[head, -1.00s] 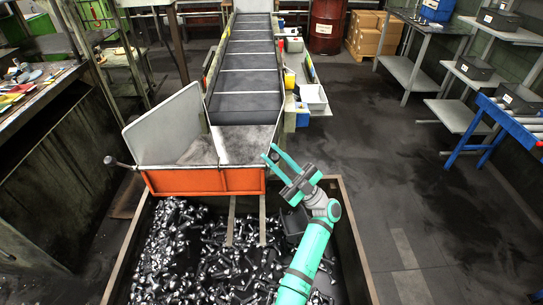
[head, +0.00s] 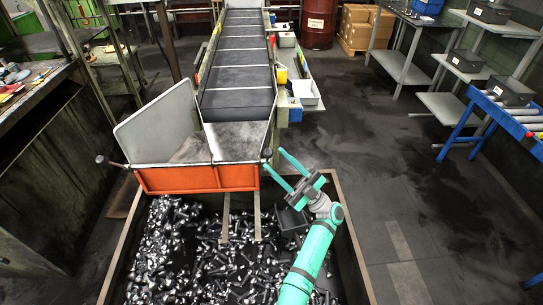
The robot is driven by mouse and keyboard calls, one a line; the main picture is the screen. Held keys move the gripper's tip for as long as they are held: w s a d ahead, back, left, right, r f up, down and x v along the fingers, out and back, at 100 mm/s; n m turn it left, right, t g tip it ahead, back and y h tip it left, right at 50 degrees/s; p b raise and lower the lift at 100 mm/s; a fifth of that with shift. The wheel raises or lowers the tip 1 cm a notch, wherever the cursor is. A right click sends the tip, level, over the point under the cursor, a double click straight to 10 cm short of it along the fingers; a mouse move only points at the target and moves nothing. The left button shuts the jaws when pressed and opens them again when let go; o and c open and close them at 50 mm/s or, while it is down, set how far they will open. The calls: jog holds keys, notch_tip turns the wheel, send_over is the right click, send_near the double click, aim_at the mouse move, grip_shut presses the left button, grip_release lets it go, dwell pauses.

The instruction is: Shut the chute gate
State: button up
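The chute (head: 235,140) comes down from the conveyor to an orange front panel (head: 197,179) above a bin of bolts. A pale upright plate (head: 160,122) stands along the chute's left side. A lever with a dark knob (head: 102,160) sticks out at the panel's left end, and a small dark knob (head: 267,153) shows at its right end. I cannot tell for sure which part is the gate. My gripper (head: 273,158) is open and empty, its two teal fingers apart. Its tips appear close to the right knob; contact cannot be told.
A steel-walled bin (head: 350,243) full of dark bolts (head: 190,250) lies below the chute and my arm. Two rails (head: 226,218) run down from the panel over the bolts. A side shelf with a white tray (head: 306,94) flanks the conveyor. The floor (head: 400,150) at right is clear.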

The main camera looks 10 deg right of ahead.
jog(key=shift+v, duration=1.55)
jog(key=shift+r, duration=0.1)
